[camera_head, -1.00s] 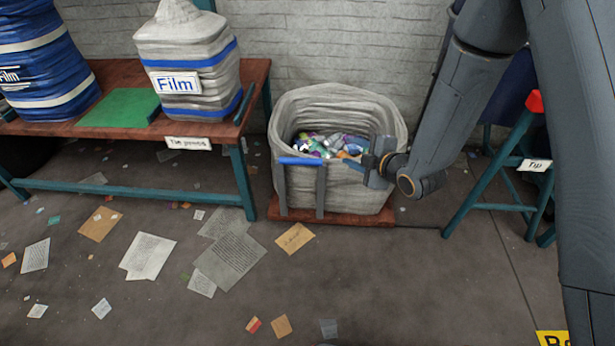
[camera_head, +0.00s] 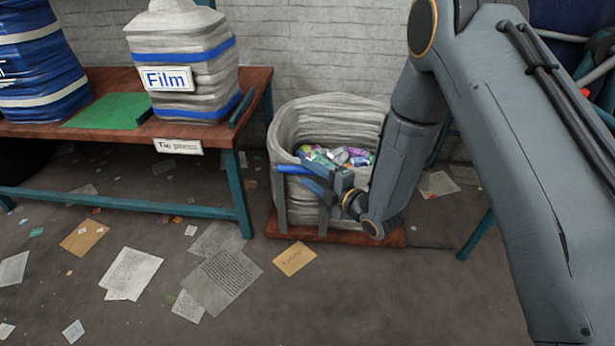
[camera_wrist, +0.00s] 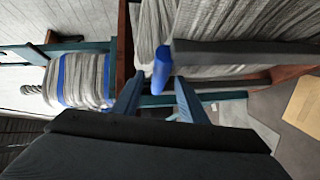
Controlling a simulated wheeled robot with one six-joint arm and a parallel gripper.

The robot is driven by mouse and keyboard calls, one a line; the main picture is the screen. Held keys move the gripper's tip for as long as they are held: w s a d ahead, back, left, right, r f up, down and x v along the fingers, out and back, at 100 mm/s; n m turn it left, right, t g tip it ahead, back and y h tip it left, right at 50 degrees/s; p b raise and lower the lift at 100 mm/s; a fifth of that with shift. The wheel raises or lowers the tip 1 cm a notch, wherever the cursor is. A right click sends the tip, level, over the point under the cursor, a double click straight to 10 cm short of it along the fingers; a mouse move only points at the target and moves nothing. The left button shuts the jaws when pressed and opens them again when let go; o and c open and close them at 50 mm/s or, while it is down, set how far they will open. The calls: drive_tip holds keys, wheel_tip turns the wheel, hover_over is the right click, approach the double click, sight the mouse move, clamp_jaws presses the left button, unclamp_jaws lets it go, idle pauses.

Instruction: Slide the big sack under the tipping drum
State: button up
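The big sack (camera_head: 365,118) is a grey-white open-topped bag full of colourful waste. It stands upright on a low red-brown base (camera_head: 285,230) with grey uprights and a blue handle bar (camera_head: 292,169) at its front. My gripper (camera_head: 316,180) is at the front of the sack, close to the handle. In the wrist view my gripper (camera_wrist: 158,80) has its two fingers apart, with the blue handle (camera_wrist: 162,66) showing between or just beyond their tips. Contact cannot be told. The tipping drum is mostly hidden behind my arm; dark blue shows at the upper right.
A table (camera_head: 255,92) at left bears a Film sack (camera_head: 185,55), a blue sack (camera_head: 40,70) and a green mat (camera_head: 110,110). A teal leg (camera_head: 478,236) stands right of the sack. Papers (camera_head: 222,280) litter the otherwise open floor.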

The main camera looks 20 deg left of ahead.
drive_tip(key=shift+x, duration=0.75)
clamp_jaws()
